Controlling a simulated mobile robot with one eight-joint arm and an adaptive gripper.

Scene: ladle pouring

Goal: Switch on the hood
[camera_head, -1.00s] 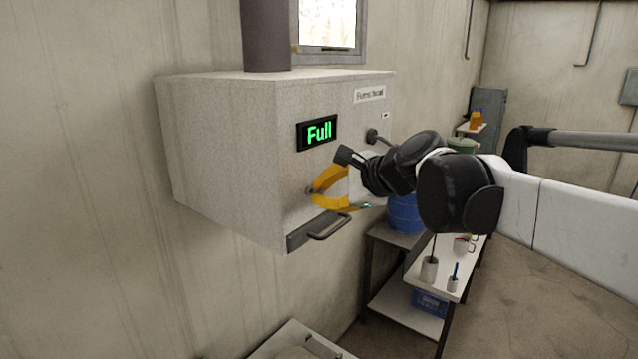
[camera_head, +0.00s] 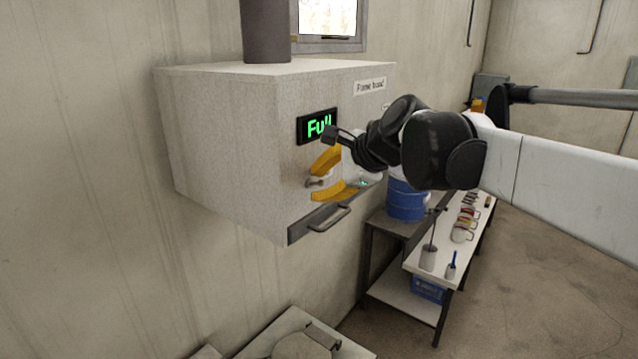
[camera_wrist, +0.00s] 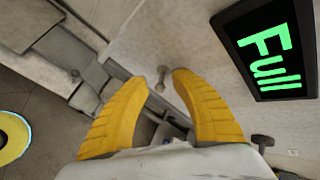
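The hood is a pale box (camera_head: 222,150) on the wall, with a label at its upper right. Its black display (camera_head: 303,130) shows green "Full", partly covered by my arm; the display also shows in the wrist view (camera_wrist: 268,48). A small metal knob (camera_head: 314,182) sits on the front face below the display. My gripper (camera_head: 314,184), with yellow fingers, is open in front of that face. In the wrist view the knob (camera_wrist: 162,76) shows between the two fingertips (camera_wrist: 158,82). I cannot tell whether either finger touches it.
A drawer-like handle (camera_head: 328,219) juts from the hood's lower front edge. A duct (camera_head: 266,30) rises from its top. A bench with a blue drum (camera_head: 406,200) and small tools stands right.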

